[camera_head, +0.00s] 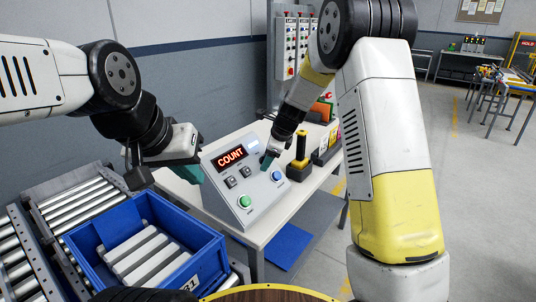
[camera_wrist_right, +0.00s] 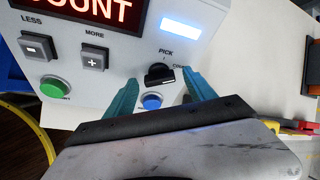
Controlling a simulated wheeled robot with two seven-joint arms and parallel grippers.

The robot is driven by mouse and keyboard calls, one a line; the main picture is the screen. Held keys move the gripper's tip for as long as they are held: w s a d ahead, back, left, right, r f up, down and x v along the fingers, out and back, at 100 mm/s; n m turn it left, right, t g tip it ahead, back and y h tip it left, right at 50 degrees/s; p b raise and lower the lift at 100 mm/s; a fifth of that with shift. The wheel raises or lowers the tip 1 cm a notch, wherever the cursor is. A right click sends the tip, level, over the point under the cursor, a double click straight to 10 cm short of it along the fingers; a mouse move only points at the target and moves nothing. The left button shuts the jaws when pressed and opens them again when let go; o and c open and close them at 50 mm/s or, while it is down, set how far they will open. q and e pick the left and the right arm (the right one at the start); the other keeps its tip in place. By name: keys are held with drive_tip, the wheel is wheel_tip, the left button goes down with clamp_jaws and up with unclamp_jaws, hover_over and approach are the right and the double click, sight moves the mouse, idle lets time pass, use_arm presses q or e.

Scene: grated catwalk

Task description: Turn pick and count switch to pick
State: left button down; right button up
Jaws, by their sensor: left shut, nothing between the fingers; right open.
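The control box (camera_head: 237,204) stands on a white table, and its red display (camera_head: 230,157) reads COUNT. The black pick and count switch (camera_wrist_right: 159,75) shows in the right wrist view, below the word PICK; its grip lies roughly crosswise, toward the partly covered label at right. My right gripper (camera_wrist_right: 162,92) is open, with its teal fingers on either side of the switch; I cannot tell whether they touch it. In the head view my right gripper (camera_head: 269,160) hides the switch. My left gripper (camera_head: 190,173) is shut and empty, at the box's left side.
A green button (camera_wrist_right: 55,87) and a blue button (camera_wrist_right: 152,101) sit lower. A blue crate (camera_head: 205,250) stands left, on rollers. A yellow-and-black device (camera_head: 300,150) stands right of the box.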

drive_tip(key=shift+w+f, duration=0.1)
drive_tip(key=shift+f, duration=0.1)
drive_tip(key=shift+c, duration=0.4)
drive_tip(key=c, duration=1.3)
drive_tip(key=n+t, duration=0.1)
drive_tip(key=n, duration=0.2)
drive_tip(key=n+t, duration=0.1)
drive_tip(key=n, duration=0.1)
drive_tip(key=shift+n, duration=0.4)
drive_tip(key=shift+n+t+y, duration=0.25)
drive_tip(key=shift+n+t, duration=0.15)
drive_tip(key=shift+n, duration=0.95)
drive_tip(key=shift+n+t+y, duration=0.25)
drive_tip(key=shift+n+t, duration=0.15)
drive_tip(key=shift+n, duration=0.95)
